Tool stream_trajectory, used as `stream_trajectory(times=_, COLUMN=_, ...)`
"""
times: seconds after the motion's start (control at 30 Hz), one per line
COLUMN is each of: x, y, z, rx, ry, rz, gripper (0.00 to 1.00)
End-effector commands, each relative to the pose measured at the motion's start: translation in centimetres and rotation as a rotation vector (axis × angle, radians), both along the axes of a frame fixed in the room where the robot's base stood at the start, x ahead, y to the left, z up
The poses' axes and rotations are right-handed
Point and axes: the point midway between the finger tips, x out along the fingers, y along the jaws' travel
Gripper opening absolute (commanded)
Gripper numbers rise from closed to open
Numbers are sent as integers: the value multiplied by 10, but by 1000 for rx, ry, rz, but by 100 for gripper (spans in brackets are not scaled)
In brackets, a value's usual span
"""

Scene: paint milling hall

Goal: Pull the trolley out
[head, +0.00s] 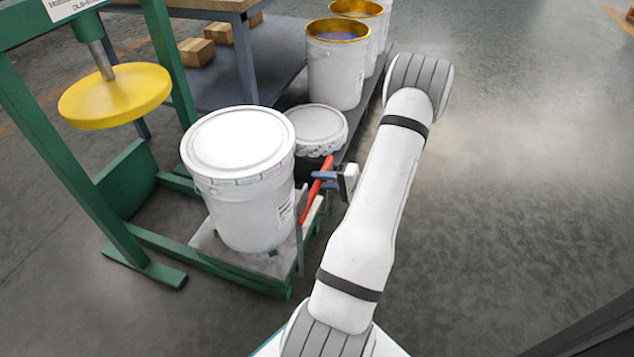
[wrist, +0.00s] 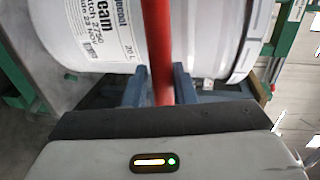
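The trolley (head: 282,264) is a low platform with a pale deck and green edge, standing inside the green press frame. A white lidded bucket (head: 245,205) stands upright on it; its labelled side fills the upper wrist view (wrist: 190,35). A red handle bar (head: 309,206) rises slanting at the trolley's right side. My gripper (head: 322,178) is at this bar. In the wrist view the red bar (wrist: 162,45) runs between my two blue fingers (wrist: 160,90), which sit close on either side of it, so the gripper looks shut on it. Trolley wheels are hidden.
The green press (head: 60,150) with a yellow round plate (head: 115,94) stands at left. Behind the trolley are a smaller white tub (head: 317,126) and several open buckets (head: 336,70) in a row beside a table (head: 238,50). Open floor (head: 520,170) lies to the right.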

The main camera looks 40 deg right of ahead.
Motion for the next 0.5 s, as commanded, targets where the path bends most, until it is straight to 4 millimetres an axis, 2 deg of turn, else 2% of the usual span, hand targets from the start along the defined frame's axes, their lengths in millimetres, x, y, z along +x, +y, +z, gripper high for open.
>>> stream_trajectory(times=0.03, x=0, y=0, z=-1, rx=0, ry=1, rz=-1, gripper=26)
stream_trajectory(times=0.2, x=2, y=3, z=-1, rx=3, ry=0, rz=7, gripper=39)
stream_trajectory(times=0.5, x=-2, y=2, z=2, rx=4, ry=-1, rz=11, gripper=39)
